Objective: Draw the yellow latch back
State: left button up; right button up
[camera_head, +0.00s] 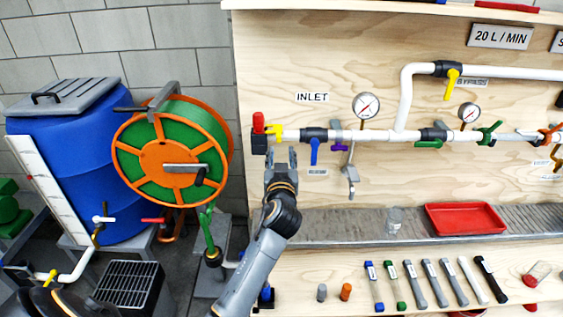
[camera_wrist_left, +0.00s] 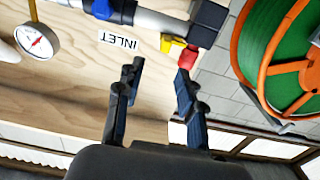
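The yellow latch (camera_head: 275,131) sits at the left end of the white inlet pipe, beside a black end block (camera_head: 260,143) with a red cap (camera_head: 258,121). In the left wrist view the yellow latch (camera_wrist_left: 172,43) shows beyond the fingertips, next to the red cap (camera_wrist_left: 187,57). My left gripper (camera_head: 281,156) is just below the pipe end, pointing up towards it. In the left wrist view my left gripper (camera_wrist_left: 160,69) has its two fingers apart with nothing between them. A gap to the latch seems to remain. My right gripper is not in view.
A blue-handled valve (camera_head: 314,150) and a gauge (camera_head: 366,107) are right of the latch. The hose reel (camera_head: 172,158) stands close on the left. A metal shelf with a red tray (camera_head: 465,218) runs below. Several tools lie on the lower board. The panel below the pipe end is mostly bare.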

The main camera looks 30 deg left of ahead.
pick_arm(q)
jog(key=shift+v, duration=1.6)
jog(key=shift+f, duration=0.1)
jog(key=d+f+m+g+h, duration=0.1)
jog(key=d+f+m+h, duration=0.15)
jog(key=f, duration=0.85)
jog(key=d+f+m+g+h, duration=0.2)
jog(key=d+f, duration=0.1)
jog(key=f, duration=0.9)
jog(key=s+d+f+m+g+h, duration=0.1)
jog(key=s+d+f+g, duration=0.1)
jog(key=s+f, duration=0.65)
jog(key=s+d+f+m+g+h, duration=0.2)
jog(key=s+f, duration=0.2)
jog(key=f, duration=0.9)
jog(key=s+f+g, duration=0.2)
jog(key=s+f, duration=0.4)
jog(key=s, duration=0.7)
jog(key=s+f+g+h, duration=0.1)
jog(key=s+f+g, duration=0.2)
jog(key=s+f, duration=0.4)
jog(key=s+f+m+g, duration=0.1)
jog(key=s+f, duration=0.6)
jog(key=s, duration=1.2)
jog(key=shift+s+d+f+g+h, duration=0.2)
jog(key=shift+d+g+h, duration=0.2)
jog(key=shift+g, duration=0.3)
